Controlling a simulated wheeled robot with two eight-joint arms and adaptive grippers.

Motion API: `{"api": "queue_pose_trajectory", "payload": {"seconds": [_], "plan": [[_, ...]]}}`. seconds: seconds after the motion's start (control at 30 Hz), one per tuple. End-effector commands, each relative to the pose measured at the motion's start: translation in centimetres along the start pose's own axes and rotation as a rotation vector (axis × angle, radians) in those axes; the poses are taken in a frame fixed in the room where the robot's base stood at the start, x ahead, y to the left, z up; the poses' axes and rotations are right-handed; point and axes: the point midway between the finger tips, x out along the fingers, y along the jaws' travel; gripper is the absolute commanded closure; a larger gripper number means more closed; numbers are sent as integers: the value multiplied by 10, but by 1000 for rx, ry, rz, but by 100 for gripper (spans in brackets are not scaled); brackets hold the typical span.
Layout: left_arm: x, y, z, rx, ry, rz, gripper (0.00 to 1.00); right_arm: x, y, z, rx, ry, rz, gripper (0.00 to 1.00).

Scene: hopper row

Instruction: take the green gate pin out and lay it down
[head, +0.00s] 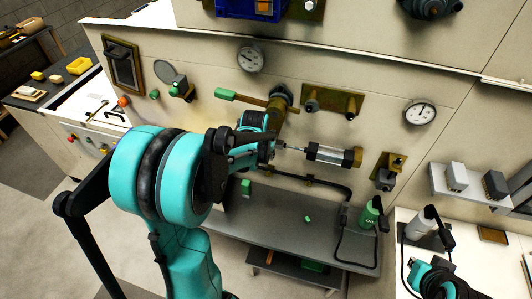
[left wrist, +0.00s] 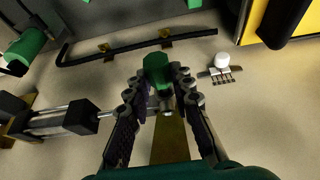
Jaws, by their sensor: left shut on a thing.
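My left gripper (left wrist: 160,85) is shut on the green gate pin (left wrist: 157,70), its green head showing between the fingertips in the left wrist view. A brass strip (left wrist: 169,140) runs below the fingers, with a small silver part near it. I cannot tell whether the pin is still seated. In the head view the left gripper (head: 268,148) is at the panel, left of the cylinder (head: 328,154) and its rod; the pin is hidden there. A teal and black part at the lower right seems to be my right arm; its fingers are not clear.
A grey shelf (head: 270,218) below holds a green block (head: 245,187) and a smaller green piece (head: 308,219). A black pipe (head: 325,185) runs under the cylinder. A green-handled lever (head: 226,95) is above. A green bottle (head: 369,214) stands right. The shelf's middle is mostly free.

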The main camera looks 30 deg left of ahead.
Motion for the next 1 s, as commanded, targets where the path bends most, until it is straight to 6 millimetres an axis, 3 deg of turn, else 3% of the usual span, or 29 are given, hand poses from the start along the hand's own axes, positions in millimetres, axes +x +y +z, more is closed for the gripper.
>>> {"api": "queue_pose_trajectory", "payload": {"seconds": [1.0], "plan": [[-8,0,21,0,0,0,100,0,0,0,0,0,0,100]]}}
